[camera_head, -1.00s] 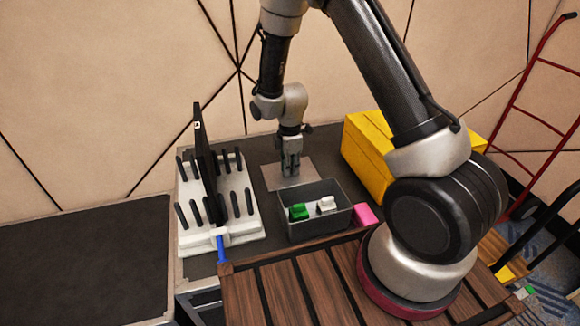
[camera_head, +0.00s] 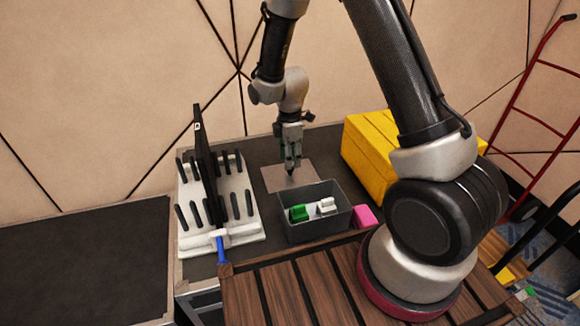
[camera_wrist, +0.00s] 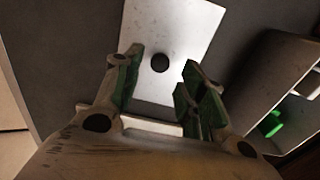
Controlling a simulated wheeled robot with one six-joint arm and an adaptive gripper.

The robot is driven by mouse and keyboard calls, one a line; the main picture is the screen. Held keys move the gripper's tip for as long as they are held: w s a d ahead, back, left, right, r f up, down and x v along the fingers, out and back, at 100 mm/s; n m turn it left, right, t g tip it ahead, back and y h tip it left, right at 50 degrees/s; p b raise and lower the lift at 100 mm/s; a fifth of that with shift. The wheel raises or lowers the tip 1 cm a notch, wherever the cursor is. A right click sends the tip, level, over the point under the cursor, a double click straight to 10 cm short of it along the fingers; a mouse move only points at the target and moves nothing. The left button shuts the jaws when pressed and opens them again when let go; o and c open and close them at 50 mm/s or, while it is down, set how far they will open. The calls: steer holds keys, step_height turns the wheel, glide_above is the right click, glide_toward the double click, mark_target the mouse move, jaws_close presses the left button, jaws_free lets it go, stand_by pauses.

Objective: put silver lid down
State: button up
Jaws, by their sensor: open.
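The silver lid (camera_head: 273,177) is a thin flat grey plate lying on the dark table top, just behind the grey bin. In the wrist view the lid (camera_wrist: 180,32) shows a round black knob (camera_wrist: 160,63) at its middle. My gripper (camera_head: 291,170) is over the lid and points down. In the wrist view my gripper (camera_wrist: 163,65) has its fingers spread, with the knob showing between them and gaps on both sides. Nothing is held. The lid's near edge is partly hidden by the bin in the head view.
The open grey bin (camera_head: 318,228) holds a green block (camera_head: 299,213) and a white block (camera_head: 326,206). A pink block (camera_head: 366,216) lies to its right. A yellow case (camera_head: 365,150) stands at right. A white pegged rack (camera_head: 240,196) with an upright black panel (camera_head: 206,165) stands at left.

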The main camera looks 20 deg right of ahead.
steer(key=s+d+r+m+t, duration=0.1)
steer(key=s+d+r+m, duration=0.2)
steer(key=r, duration=0.5)
steer(key=s+d+r+m, duration=0.2)
steer(key=s+d+r, duration=0.1)
steer(key=r, duration=0.5)
steer(key=s+d+r+m+t, duration=0.1)
steer(key=s+d+r+m, duration=0.2)
steer(key=r, duration=0.5)
steer(key=s+d+r+m+t, duration=0.1)
steer(key=s+d+r+m, duration=0.2)
steer(key=s, duration=0.5)
steer(key=s+d+r+m+t, duration=0.1)
steer(key=s+d+r+m, duration=0.2)
steer(key=s+m, duration=0.4)
steer(key=shift+s+r, duration=0.9)
steer(key=shift+s, duration=0.15)
steer(key=shift+a, duration=0.2)
